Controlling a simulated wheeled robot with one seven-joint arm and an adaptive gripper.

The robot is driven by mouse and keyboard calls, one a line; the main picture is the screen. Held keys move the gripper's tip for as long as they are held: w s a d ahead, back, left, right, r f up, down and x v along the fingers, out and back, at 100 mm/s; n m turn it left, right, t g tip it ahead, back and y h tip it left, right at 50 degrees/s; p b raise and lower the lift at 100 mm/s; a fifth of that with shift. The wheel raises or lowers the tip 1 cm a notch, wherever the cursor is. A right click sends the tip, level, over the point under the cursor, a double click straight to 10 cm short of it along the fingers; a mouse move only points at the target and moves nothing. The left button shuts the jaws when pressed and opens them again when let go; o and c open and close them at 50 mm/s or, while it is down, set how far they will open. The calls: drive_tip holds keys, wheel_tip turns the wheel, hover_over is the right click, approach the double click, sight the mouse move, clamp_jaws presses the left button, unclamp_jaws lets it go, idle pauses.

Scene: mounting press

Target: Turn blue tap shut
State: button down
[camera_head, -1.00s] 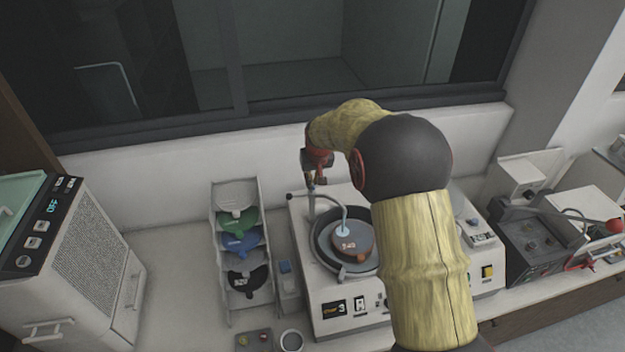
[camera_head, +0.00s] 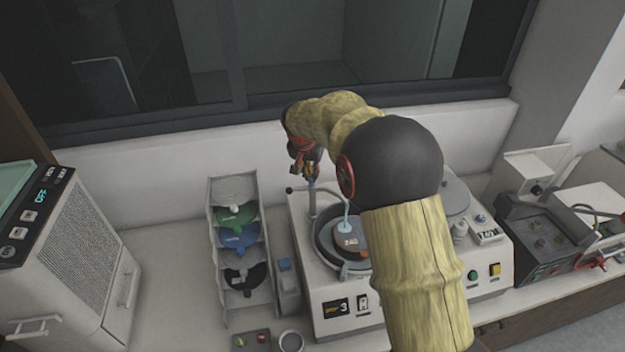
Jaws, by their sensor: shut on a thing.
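The tap (camera_head: 312,198) is a thin grey upright post at the back left of the grinding machine, with a curved spout reaching over the bowl. Pale blue water (camera_head: 346,218) runs from the spout onto a brown disc (camera_head: 352,240). My gripper (camera_head: 309,178) is at the top of the post, shut on the tap's handle. The fingers and wrist cover the handle, so its colour and angle cannot be made out.
The white machine (camera_head: 331,293) carries a dark round bowl. A rack (camera_head: 215,262) of coloured discs stands to its left, with a small cup (camera_head: 291,341) in front. Another apparatus (camera_head: 545,235) is at right. The wall and window are close behind.

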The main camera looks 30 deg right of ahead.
drive_tip(key=m+b, duration=0.1)
drive_tip(key=m, duration=0.1)
drive_tip(key=m+g+b, duration=0.1)
drive_tip(key=m+h+b, duration=0.1)
drive_tip(key=m, duration=0.1)
drive_tip(key=shift+w+a+f+m+g, duration=0.1)
drive_tip(key=shift+w+a+m+g, duration=0.05)
drive_tip(key=shift+w+m+g, duration=0.2)
drive_tip(key=m+g, duration=0.1)
drive_tip(key=m, duration=0.2)
drive_tip(key=shift+w+g, duration=0.1)
drive_tip(key=shift+g, duration=0.15)
drive_tip(key=shift+w+m+g, duration=0.1)
drive_tip(key=shift+m+g, duration=0.5)
drive_tip(key=shift+m, duration=1.05)
drive_tip(key=c, duration=2.1)
unclamp_jaws()
drive_tip(key=shift+o, duration=0.9)
